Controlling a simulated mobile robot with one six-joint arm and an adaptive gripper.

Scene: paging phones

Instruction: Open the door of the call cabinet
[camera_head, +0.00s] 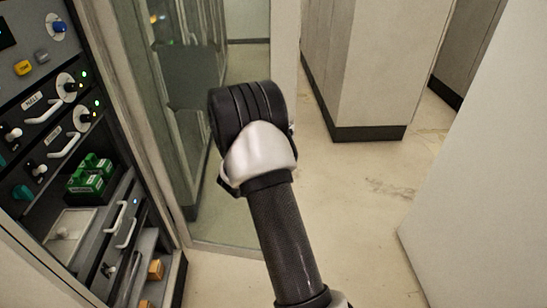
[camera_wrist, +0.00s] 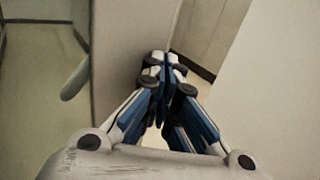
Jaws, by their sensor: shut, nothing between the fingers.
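The call cabinet (camera_head: 95,120) stands at the left in the head view, its front uncovered, with knobs, handles and shelves showing. A glass door with a pale frame (camera_head: 285,60) stands swung out from the cabinet's right side, and the floor shows through its glass. My arm reaches up in front of this door and hides part of it. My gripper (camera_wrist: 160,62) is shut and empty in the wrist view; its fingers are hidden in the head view. A pale rounded bar, perhaps the door handle (camera_wrist: 75,80), is left of the fingers, apart from them.
Inside the cabinet are green blocks (camera_head: 90,174), a pale tray (camera_head: 72,228) and small wooden blocks (camera_head: 155,269). A tall pale cabinet (camera_head: 365,70) stands at the back. A pale panel (camera_head: 485,170) rises at the right. Bare floor (camera_head: 355,200) lies between.

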